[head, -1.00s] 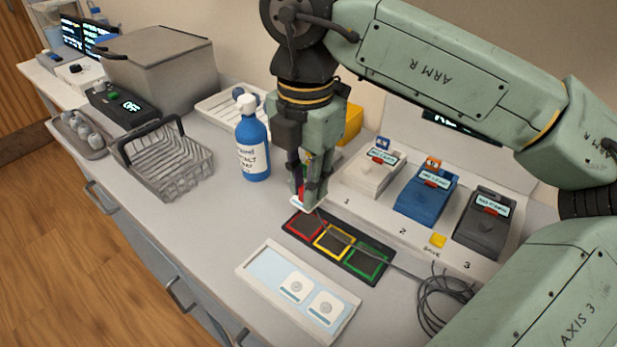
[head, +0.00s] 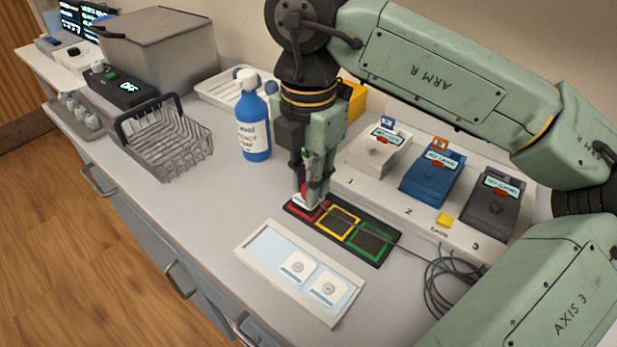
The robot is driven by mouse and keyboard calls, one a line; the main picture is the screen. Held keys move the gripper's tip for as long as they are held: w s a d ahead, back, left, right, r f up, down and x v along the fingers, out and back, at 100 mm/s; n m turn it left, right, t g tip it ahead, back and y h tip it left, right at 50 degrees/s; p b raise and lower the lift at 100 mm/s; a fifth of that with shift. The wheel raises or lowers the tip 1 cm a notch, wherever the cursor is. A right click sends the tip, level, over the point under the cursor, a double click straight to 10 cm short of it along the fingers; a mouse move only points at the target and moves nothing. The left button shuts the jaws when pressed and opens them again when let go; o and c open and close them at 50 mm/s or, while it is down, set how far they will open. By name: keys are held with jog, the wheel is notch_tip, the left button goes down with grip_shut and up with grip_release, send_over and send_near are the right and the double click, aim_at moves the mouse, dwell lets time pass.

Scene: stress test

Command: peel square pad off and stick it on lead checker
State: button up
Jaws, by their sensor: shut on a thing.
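My gripper (head: 311,200) points down and is shut on a small white pad (head: 301,201), mostly hidden by the fingers. The pad is at the red-framed square (head: 305,213) of a black strip (head: 385,248) with red, yellow and green squares and a lead, which looks like the lead checker. I cannot tell whether the pad touches the square. A pale tray (head: 249,262) with a light blue sheet lies in front. Two white square pads with round studs (head: 298,268) (head: 328,289) sit on its right part; its left part is bare.
A blue bottle (head: 253,125) and wire basket (head: 168,148) stand to the left. White (head: 377,155), blue (head: 432,180) and dark (head: 488,203) devices stand behind the strip on the right. A coiled cable (head: 440,285) lies at right. Counter between basket and tray is clear.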

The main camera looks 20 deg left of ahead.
jog(key=shift+f+b, duration=0.65)
dwell(0.3)
jog(key=o, duration=0.5)
jog(key=shift+r, duration=0.1)
jog(key=shift+r+p, duration=1.2)
jog(key=shift+r, duration=0.75)
jog(key=shift+o, duration=0.6)
jog(key=o, duration=0.5)
jog(key=shift+c, duration=0.2)
